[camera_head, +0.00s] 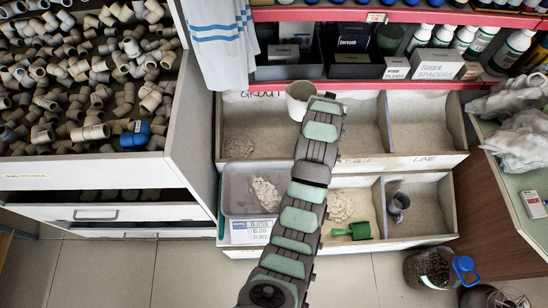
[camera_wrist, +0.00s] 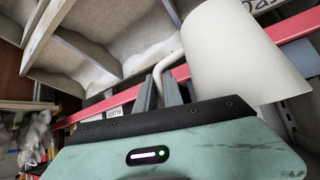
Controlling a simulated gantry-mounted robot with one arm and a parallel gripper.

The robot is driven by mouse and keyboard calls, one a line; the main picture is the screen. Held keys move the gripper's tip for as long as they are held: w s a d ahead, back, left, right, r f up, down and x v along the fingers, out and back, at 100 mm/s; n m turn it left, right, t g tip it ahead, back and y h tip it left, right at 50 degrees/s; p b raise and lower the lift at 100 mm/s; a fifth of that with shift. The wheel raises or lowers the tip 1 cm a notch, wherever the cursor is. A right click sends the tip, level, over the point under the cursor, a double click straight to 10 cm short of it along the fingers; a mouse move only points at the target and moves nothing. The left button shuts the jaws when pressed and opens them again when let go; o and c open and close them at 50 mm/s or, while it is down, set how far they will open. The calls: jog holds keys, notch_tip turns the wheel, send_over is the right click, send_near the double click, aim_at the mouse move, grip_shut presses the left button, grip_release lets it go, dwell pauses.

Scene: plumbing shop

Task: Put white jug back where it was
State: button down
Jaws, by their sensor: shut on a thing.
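The white jug (camera_head: 298,100) is in my gripper, above the back of the upper bin row in the head view, beside the end of my arm. In the wrist view the jug (camera_wrist: 243,55) fills the upper right, and it looks tilted there. My gripper (camera_wrist: 163,90) is shut on the jug's thin handle (camera_wrist: 167,67). The fingertips are hidden from the head view by my arm.
The upper bins (camera_head: 425,156) and lower bins lie below, with powders. A green scoop (camera_head: 360,230) and a grey metal cup (camera_head: 399,205) lie in the lower ones. A scale (camera_head: 251,230) with a tray stands left. A red shelf (camera_head: 370,84) with boxes and bottles is behind.

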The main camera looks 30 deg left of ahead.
jog(key=a+f+n+y+b, duration=0.2)
jog(key=a+f+b, duration=0.3)
jog(key=a+f, duration=0.5)
jog(key=shift+f+b, duration=3.15)
jog(key=shift+f, duration=6.65)
jog(key=c, duration=1.9)
grip_release()
jog(key=shift+f, duration=0.1)
jog(key=shift+c, duration=0.2)
jog(key=o, duration=0.5)
jog(key=shift+c, duration=0.2)
